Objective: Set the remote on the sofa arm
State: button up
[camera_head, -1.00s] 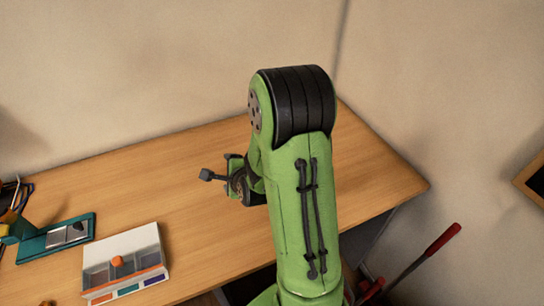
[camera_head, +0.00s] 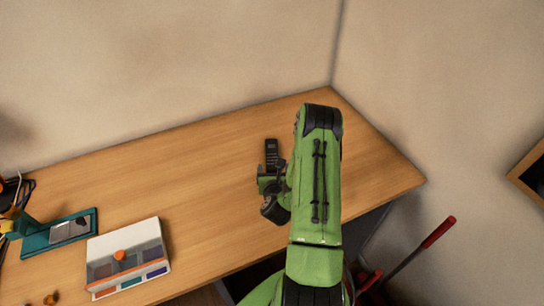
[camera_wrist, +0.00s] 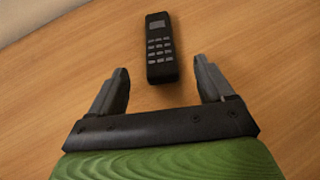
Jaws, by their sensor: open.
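A black remote (camera_head: 271,153) with a small grey screen and light keys lies on the wooden desk in the head view. In the wrist view the remote (camera_wrist: 160,48) lies lengthwise, a little beyond my fingertips and midway between them. My gripper (camera_wrist: 162,82) is open and empty, with one finger on each side of the remote's near end. In the head view my gripper (camera_head: 270,182) is just in front of the remote and partly hidden by the arm. No sofa arm shows in these frames.
The desk (camera_head: 200,190) is clear around the remote. A white compartment box (camera_head: 128,240) with an orange knob and a teal stand (camera_head: 58,233) are at the left. A red-handled tool (camera_head: 438,233) leans right of the desk. Walls close off the back and right.

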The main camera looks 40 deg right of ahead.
aim_at(272, 155)
jog(key=p+x, duration=0.3)
jog(key=shift+w+d+r+p, duration=0.25)
jog(key=shift+w+d+p, duration=0.1)
jog(key=shift+w+d, duration=0.05)
jog(key=p+x, duration=0.2)
jog(key=x, duration=0.4)
jog(key=shift+w+f, duration=0.15)
jog(key=shift+f, duration=0.05)
jog(key=shift+c, duration=0.3)
jog(key=c, duration=1.1)
notch_tip(272, 155, up, 10)
jog(key=p, duration=0.4)
jog(key=shift+c, duration=0.2)
jog(key=shift+a, duration=0.1)
